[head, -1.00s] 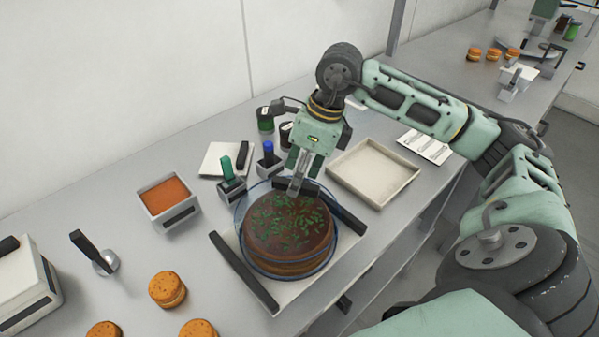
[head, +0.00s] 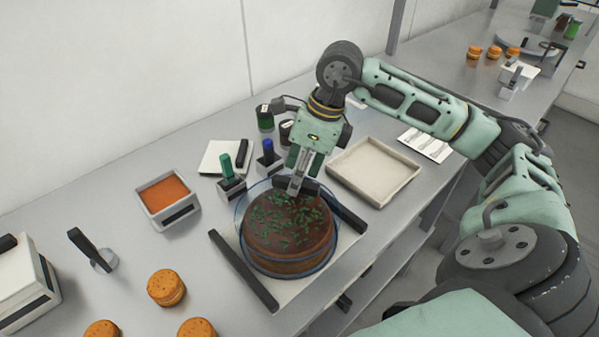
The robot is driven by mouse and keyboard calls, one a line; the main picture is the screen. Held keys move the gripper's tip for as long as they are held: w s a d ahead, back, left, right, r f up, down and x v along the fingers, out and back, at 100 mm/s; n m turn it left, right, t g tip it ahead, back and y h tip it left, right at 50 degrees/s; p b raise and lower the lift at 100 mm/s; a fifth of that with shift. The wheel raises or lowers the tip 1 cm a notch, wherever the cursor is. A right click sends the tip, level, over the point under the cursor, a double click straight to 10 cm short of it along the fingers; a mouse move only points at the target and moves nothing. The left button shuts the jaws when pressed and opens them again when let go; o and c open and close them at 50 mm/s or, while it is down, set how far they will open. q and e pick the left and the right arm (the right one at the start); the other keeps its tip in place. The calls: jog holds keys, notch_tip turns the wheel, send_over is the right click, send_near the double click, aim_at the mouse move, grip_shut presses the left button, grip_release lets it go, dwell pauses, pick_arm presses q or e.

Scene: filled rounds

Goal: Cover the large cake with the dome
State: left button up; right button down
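The large cake (head: 285,235) is round and brown with green flecks on top. It sits on a pale board (head: 290,290) between two dark bars. The clear dome (head: 240,212), seen mainly by its thin blue outline, surrounds the cake, and its lower edge runs around the cake's base. I cannot tell whether that edge rests on the board. My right gripper (head: 297,188) points down at the top of the dome, in front of the cake's far edge. Its fingertips are close together, but any knob between them is too small to make out. My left gripper is out of view.
An empty pale tray (head: 372,172) lies right of the cake. A bin of orange filling (head: 168,198) and holders with green (head: 227,167) and blue (head: 267,150) handles stand behind-left. Several filled rounds (head: 166,288) lie front left. The counter between the bin and the board is clear.

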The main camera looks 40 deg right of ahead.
jog(key=shift+f, duration=0.2)
dwell(0.4)
jog(key=c, duration=0.7)
grip_release()
jog(key=o, duration=0.5)
jog(key=shift+c, duration=0.2)
jog(key=shift+r, duration=0.1)
jog(key=shift+r+p, duration=2.3)
jog(key=shift+r, duration=1.15)
